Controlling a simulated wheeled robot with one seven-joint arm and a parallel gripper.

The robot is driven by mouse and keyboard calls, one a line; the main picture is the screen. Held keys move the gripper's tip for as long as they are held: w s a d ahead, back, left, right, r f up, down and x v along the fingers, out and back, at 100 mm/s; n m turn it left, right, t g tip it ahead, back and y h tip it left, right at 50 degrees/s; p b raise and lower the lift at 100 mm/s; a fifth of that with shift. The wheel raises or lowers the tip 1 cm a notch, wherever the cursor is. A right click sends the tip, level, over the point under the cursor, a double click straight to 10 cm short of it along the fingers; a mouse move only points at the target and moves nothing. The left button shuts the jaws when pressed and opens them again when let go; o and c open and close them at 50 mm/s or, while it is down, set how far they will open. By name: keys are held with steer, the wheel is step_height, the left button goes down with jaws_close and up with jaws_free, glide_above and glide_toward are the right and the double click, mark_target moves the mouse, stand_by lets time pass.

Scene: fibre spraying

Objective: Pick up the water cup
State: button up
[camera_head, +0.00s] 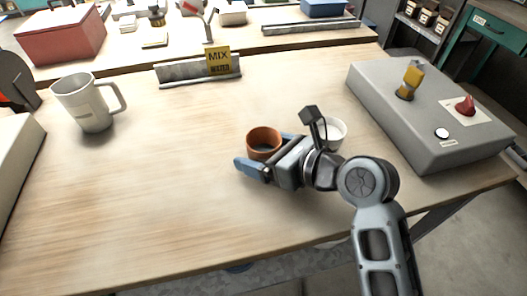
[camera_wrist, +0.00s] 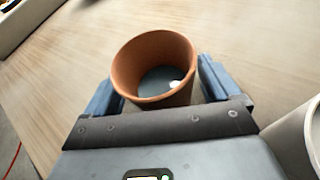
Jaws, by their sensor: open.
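A small terracotta-coloured cup (camera_head: 264,143) stands upright near the middle of the table, with a grey-blue surface inside that looks like liquid. My gripper (camera_head: 262,154) is open, with its blue fingers on either side of this cup. In the wrist view the terracotta cup (camera_wrist: 150,66) sits between the two spread fingers, and I cannot tell whether either finger touches it. A white cup (camera_head: 336,130) stands just right of my gripper, partly hidden behind it; its rim edge also shows in the wrist view (camera_wrist: 300,140). The pictures do not show which cup is named the water cup.
A pale handled mug (camera_head: 88,102) stands at the left. A metal rail with a yellow "MIX WATER" sign (camera_head: 218,61) lies at the back. A grey control box (camera_head: 425,120) with a yellow lever and red knob fills the right. The left-front table (camera_head: 120,220) is clear.

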steer(key=shift+w+a+f, duration=0.1)
steer(key=shift+w+a, duration=0.05)
steer(key=shift+c, duration=0.5)
steer(key=c, duration=0.9)
steer(key=shift+c, duration=0.5)
steer(key=shift+r, duration=0.2)
